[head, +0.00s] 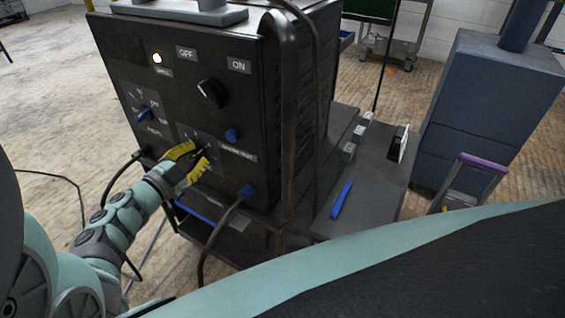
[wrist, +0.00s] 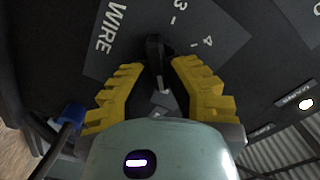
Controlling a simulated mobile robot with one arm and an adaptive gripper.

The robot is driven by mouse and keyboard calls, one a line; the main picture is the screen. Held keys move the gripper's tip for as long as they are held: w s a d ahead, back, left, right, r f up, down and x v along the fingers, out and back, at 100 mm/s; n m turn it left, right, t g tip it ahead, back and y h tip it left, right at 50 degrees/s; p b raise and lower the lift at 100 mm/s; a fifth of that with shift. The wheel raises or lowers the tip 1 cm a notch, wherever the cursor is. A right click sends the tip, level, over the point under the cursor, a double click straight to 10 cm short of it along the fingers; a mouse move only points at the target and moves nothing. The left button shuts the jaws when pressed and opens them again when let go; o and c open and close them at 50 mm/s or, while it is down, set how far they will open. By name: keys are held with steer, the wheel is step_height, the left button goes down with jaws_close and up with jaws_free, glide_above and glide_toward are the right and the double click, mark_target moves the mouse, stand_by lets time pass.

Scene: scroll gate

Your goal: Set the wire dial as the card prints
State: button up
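The wire dial's black knob (wrist: 155,50) stands on a grey plate (wrist: 222,28) printed WIRE, with the numbers 3 and 4 and tick marks showing. The other numbers are cut off or hidden. In the head view the wire dial's plate (head: 188,131) is low on the dark machine's front. My gripper (head: 203,160) is at this plate, and its yellow fingers (wrist: 160,70) lie on either side of the knob. Whether both press on it I cannot tell. The knob's setting is unclear. A small white card (head: 403,146) stands at the side shelf's far end; its print is unreadable.
The machine front (head: 192,62) also carries a large black OFF/ON knob (head: 213,94), a blue-knobbed dial (head: 146,113), a blue button (head: 232,135) and a cable with a blue plug (head: 246,191). The side shelf (head: 372,205) holds a blue stick (head: 341,200) and several small grey blocks.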

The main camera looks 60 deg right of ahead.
steer(key=o, duration=0.4)
steer(key=shift+o, duration=0.2)
steer(key=a, duration=1.2)
steer(key=shift+s, duration=0.45)
